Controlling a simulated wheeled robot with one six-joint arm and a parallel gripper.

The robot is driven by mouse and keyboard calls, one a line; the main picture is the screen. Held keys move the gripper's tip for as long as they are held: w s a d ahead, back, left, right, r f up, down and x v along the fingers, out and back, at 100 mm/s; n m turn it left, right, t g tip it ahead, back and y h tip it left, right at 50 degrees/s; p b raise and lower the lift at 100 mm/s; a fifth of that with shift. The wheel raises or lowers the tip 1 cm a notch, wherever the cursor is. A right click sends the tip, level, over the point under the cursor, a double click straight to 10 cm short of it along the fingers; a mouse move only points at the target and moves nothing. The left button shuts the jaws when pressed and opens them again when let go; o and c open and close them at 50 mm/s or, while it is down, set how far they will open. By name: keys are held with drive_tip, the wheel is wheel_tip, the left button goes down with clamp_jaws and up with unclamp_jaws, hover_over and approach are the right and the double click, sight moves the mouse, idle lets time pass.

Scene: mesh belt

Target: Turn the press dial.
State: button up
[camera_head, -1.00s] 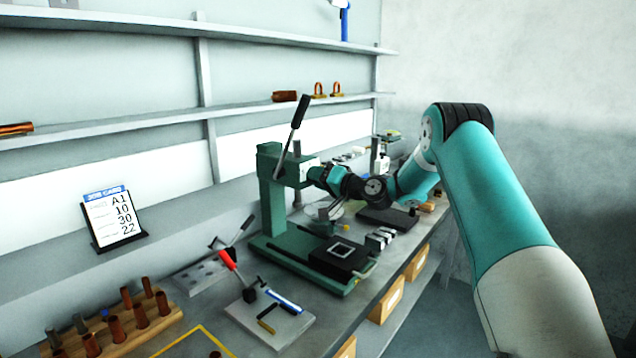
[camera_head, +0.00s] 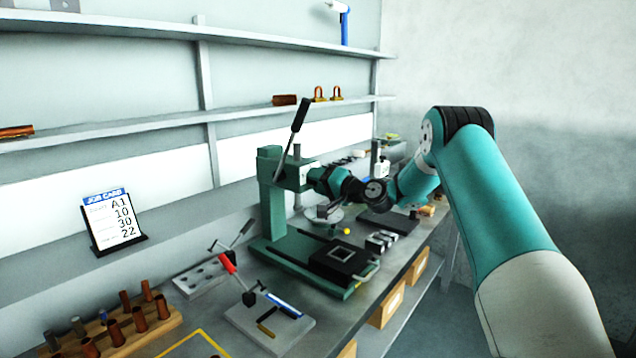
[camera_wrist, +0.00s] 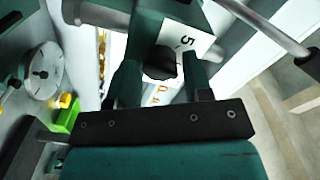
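The green press (camera_head: 272,205) stands on the bench in the head view, its black-tipped lever (camera_head: 300,115) raised and leaning. My gripper (camera_head: 311,177) is at the right side of the press head. In the wrist view the press dial is a dark, lobed knob (camera_wrist: 160,63) in front of a white plate (camera_wrist: 185,38) marked 5. My gripper (camera_wrist: 162,72) has one finger on each side of the dial. The fingers look apart, with small gaps beside the dial; contact is not clear. The dial is hidden behind my wrist in the head view.
A job card (camera_head: 113,220) reading A1, 10, 30, 22 stands left. A rack of copper-coloured tubes (camera_head: 165,322) and a plate with a red-handled clamp (camera_head: 228,263) are in front. A round grey disc (camera_wrist: 44,72) and a green block (camera_wrist: 66,115) show at the wrist view's left.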

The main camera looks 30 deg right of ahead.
drive_tip(key=shift+o, duration=0.9)
drive_tip(key=b+v, duration=0.6)
drive_tip(key=v, duration=1.1)
drive_tip(key=shift+s, duration=0.2)
